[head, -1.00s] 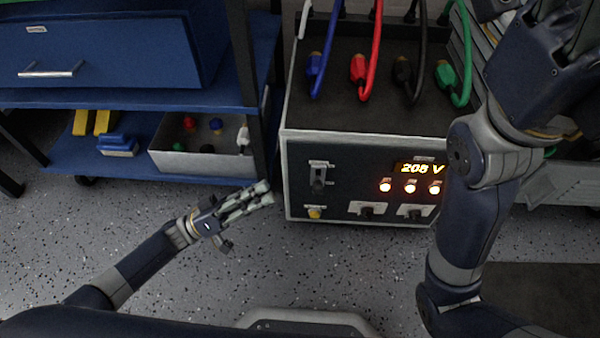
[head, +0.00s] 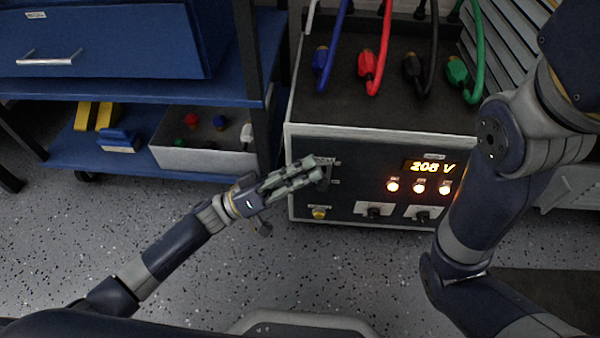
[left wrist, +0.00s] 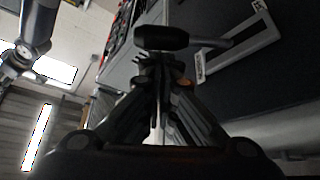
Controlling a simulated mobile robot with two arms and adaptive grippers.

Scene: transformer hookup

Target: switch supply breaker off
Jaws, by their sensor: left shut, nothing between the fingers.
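The supply box (head: 350,142) stands on the floor with its dark front panel facing me. Its display (head: 430,166) reads 208 V and the lamps below it (head: 419,187) glow. The breaker handle (head: 325,180) is at the panel's upper left, partly hidden behind my left gripper (head: 318,168). The left gripper is shut and empty, its fingertips at the handle in the head view; whether they touch I cannot tell. In the left wrist view a dark rounded knob (left wrist: 161,38) shows just beyond the fingertips (left wrist: 160,62). My right gripper is out of frame; only its arm shows.
Blue, red, black and green cables (head: 372,75) plug into the box's top. A yellow button (head: 320,212) and two small switches (head: 374,210) sit low on the panel. A blue cart with a grey bin (head: 200,160) stands at left. The floor in front is clear.

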